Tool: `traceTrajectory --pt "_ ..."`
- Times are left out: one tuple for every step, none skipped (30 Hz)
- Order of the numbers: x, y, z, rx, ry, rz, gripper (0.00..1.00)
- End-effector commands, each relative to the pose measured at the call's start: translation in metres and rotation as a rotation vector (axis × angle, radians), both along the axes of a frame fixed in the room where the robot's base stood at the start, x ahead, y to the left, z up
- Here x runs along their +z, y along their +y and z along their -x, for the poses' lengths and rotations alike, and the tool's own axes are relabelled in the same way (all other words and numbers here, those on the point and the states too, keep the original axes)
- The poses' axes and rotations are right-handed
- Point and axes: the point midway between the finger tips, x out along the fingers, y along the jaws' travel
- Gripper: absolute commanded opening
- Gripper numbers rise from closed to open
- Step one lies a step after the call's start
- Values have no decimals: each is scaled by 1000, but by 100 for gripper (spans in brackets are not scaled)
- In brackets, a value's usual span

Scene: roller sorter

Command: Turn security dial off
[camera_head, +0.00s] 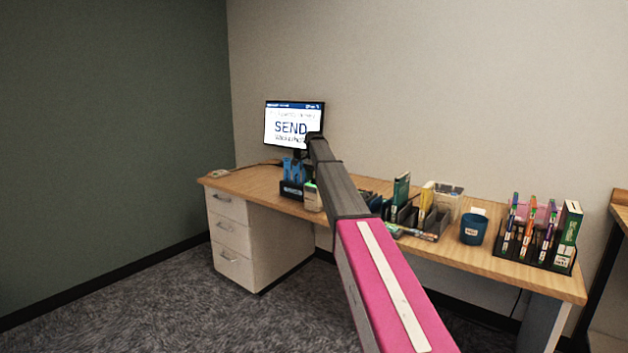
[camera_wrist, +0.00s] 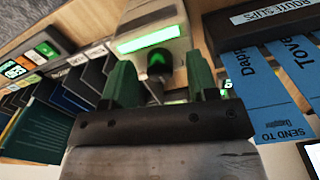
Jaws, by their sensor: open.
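In the wrist view a pale device (camera_wrist: 152,20) with a lit green display stands ahead of my gripper. A dark dial (camera_wrist: 158,62) with a green arrow mark sits on it below the display; the arrow points up in the picture. My gripper (camera_wrist: 160,82) is open, with one green finger on each side of the dial. I cannot tell whether the fingers touch the dial. In the head view the pale device (camera_head: 312,198) stands near the desk's front edge. My fingers cannot be made out there.
Blue strips (camera_wrist: 262,92) in a route-slips holder stand close on the right in the wrist view. Dark folders (camera_wrist: 90,75) stand on the left. The desk (camera_head: 232,182) also bears a monitor (camera_head: 293,126), a blue cup (camera_head: 473,230) and a rack of binders (camera_head: 535,255).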

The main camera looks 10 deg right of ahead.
Motion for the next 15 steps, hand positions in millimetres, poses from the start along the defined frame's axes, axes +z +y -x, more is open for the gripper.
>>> traceTrajectory --pt "-3 0 0 0 0 0 54" --pt "-4 0 0 0 0 0 54" --pt "-4 0 0 0 -1 -1 54" --pt "-4 0 0 0 -1 -1 54" --pt "-4 0 0 0 -1 0 54" --pt "-4 0 0 0 -1 0 54" --pt "-4 0 0 0 -1 -1 54" --pt "-4 0 0 0 -1 -1 54" --pt "-4 0 0 0 -1 -1 50" --pt "-4 0 0 0 -1 -1 41" --pt "-4 0 0 0 0 0 31" --pt "-4 0 0 0 0 0 18" --pt "-4 0 0 0 0 0 8" --pt "-4 0 0 0 0 0 4" --pt "-4 0 0 0 0 0 4"
